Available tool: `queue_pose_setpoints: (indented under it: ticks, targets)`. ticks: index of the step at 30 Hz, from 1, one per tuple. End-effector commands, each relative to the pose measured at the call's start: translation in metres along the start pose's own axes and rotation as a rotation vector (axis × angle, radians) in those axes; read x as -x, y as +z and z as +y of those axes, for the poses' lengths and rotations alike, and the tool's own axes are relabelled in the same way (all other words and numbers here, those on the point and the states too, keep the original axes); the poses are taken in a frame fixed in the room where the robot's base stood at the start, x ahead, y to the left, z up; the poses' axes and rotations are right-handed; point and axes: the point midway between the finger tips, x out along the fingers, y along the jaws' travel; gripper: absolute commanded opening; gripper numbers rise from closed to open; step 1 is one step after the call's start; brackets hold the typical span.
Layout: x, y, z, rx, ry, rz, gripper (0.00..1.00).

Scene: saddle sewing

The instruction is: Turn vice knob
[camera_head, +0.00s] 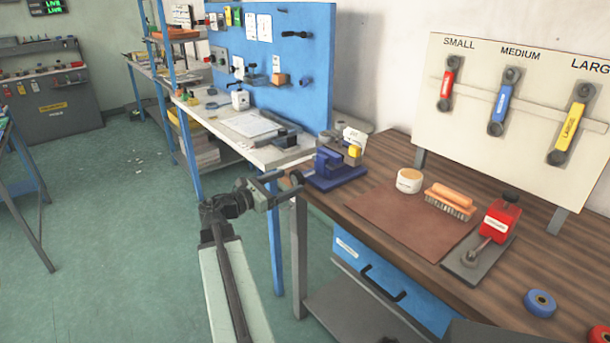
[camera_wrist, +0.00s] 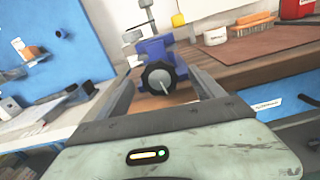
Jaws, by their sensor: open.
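The blue vice (camera_head: 331,168) stands at the left corner of the wooden bench. Its black round knob (camera_head: 297,178) faces my arm. In the wrist view the vice (camera_wrist: 153,48) sits behind the knob (camera_wrist: 161,77), which has a pale rod or slot across its face. My gripper (camera_head: 282,180) is level with the vice's front. In the wrist view its two fingers (camera_wrist: 164,84) are apart, one on each side of the knob. I cannot tell whether either finger touches it.
A board with several tools (camera_head: 480,130) stands behind. A blue drawer (camera_head: 385,285) hangs below. Green floor lies left.

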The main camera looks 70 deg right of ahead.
Motion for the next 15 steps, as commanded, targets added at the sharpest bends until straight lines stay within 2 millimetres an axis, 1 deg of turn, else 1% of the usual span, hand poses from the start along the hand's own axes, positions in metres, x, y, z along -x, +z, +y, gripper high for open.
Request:
queue_pose_setpoints:
  ticks: [6,9,12,15]
  targets:
    - [-0.041,-0.001,0.001,-0.002,-0.004,0.001,0.78]
    - [-0.057,-0.001,0.001,-0.003,-0.003,0.002,0.78]
    - [-0.067,-0.001,0.001,-0.003,-0.001,0.002,0.78]
    - [-0.071,-0.001,0.0,-0.004,-0.001,0.002,0.78]
